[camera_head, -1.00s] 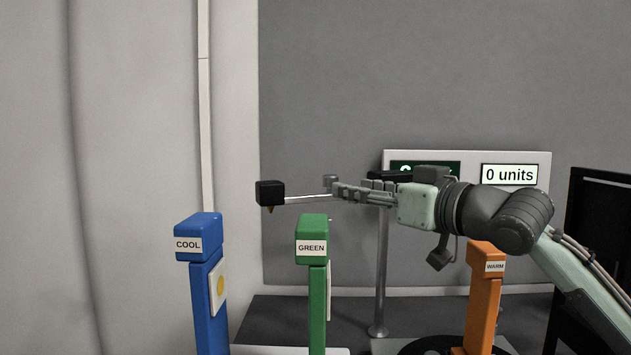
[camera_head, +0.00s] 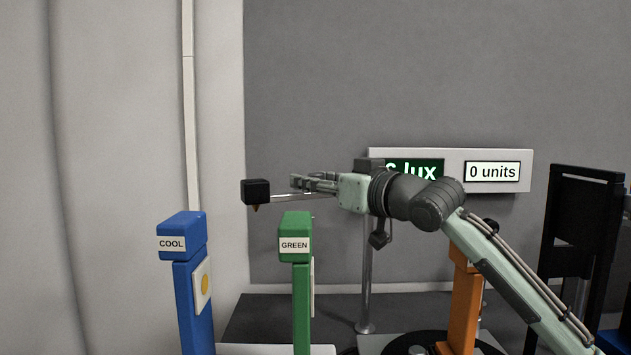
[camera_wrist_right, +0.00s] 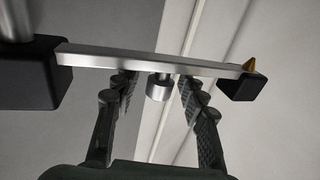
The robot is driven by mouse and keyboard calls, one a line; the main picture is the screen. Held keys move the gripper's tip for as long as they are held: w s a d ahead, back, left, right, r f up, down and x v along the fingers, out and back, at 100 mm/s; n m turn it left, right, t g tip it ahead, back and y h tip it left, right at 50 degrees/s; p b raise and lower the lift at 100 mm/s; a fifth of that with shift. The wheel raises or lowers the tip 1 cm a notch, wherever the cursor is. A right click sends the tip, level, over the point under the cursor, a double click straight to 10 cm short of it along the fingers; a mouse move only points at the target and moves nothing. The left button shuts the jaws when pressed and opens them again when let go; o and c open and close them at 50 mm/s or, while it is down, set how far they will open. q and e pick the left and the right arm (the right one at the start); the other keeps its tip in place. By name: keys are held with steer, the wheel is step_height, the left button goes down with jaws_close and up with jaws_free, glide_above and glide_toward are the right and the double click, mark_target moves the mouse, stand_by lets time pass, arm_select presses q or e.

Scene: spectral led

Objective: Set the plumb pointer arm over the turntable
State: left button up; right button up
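The plumb pointer arm is a thin silver bar (camera_head: 283,197) with a black end block (camera_head: 256,191) and a small brass tip under it. It reaches left from the silver post (camera_head: 367,270), away from the turntable. The turntable (camera_head: 400,345) is a black disc at the bottom edge, partly cut off. My right gripper (camera_head: 305,182) is level with the bar. In the right wrist view, its fingers (camera_wrist_right: 158,88) are apart on either side of a short silver knob (camera_wrist_right: 160,91) at the bar, with gaps visible. My left gripper is out of view.
A blue COOL post (camera_head: 183,245) and a green GREEN post (camera_head: 295,240) stand below the pointer. An orange post (camera_head: 464,300) stands by the turntable, partly behind my arm. A display panel (camera_head: 515,157) is on the back wall. A black frame (camera_head: 560,225) stands right.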

jaws_close()
